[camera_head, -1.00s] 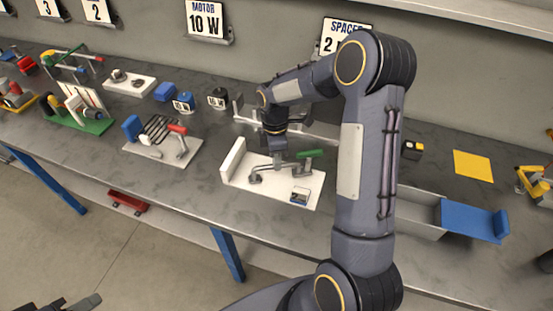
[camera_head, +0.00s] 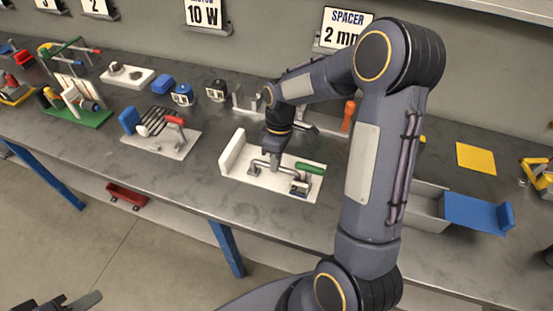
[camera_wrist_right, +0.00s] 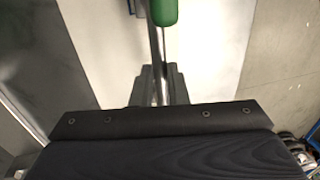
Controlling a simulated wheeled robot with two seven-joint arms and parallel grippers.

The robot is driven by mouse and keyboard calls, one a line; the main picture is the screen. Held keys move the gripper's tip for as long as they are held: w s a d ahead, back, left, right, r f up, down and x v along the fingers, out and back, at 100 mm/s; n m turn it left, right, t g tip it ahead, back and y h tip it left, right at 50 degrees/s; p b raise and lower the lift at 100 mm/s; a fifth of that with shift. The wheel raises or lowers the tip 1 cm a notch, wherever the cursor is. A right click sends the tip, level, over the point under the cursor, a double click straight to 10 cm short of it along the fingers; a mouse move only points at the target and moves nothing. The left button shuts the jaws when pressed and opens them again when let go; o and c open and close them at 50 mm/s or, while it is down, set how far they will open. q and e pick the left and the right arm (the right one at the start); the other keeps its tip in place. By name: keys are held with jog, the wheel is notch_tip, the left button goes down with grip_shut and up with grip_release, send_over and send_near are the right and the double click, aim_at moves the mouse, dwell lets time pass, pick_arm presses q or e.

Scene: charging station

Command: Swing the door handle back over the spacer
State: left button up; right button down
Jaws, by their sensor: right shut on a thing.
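The door handle is a grey metal bar with a green grip (camera_head: 311,168), mounted above a white base plate (camera_head: 236,172) with a raised white wall at its left end. My right gripper (camera_head: 274,167) is shut on the bar, left of the green grip. The wrist view shows the green grip (camera_wrist_right: 163,11) above the fingers (camera_wrist_right: 160,85). A small dark and light block (camera_head: 300,188), seemingly the spacer, sits at the plate's front right, just below the grip in the picture. My left gripper (camera_head: 75,302) shows partly at the bottom left, away from the bench; its opening is unclear.
A grey tray with a blue flap (camera_head: 478,213) and a yellow square (camera_head: 476,158) lie to the right. An orange-handled fixture (camera_head: 348,116) stands behind the plate. A red-handled clamp fixture (camera_head: 160,138) stands to the left. Bare bench surrounds the plate's front.

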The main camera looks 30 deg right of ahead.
dwell(0.3)
jog(key=c, duration=1.4)
grip_release()
notch_tip(320, 180, up, 8)
jog(key=w+d, duration=0.1)
jog(key=shift+f, duration=0.15)
jog(key=shift+d, duration=0.1)
jog(key=s+a+r+m+t+y, duration=0.1)
jog(key=s+r+m+t, duration=0.1)
jog(key=s+r, duration=0.3)
jog(key=s+a+r+m+t, duration=0.2)
jog(key=s+m, duration=0.1)
jog(key=s, duration=0.3)
jog(key=s+a+m+t+y, duration=0.1)
jog(key=s+a+m+t, duration=0.2)
jog(key=s, duration=0.6)
jog(key=shift+s+a+f+m, duration=0.35)
jog(key=shift+a+m, duration=0.25)
jog(key=shift+m, duration=0.3)
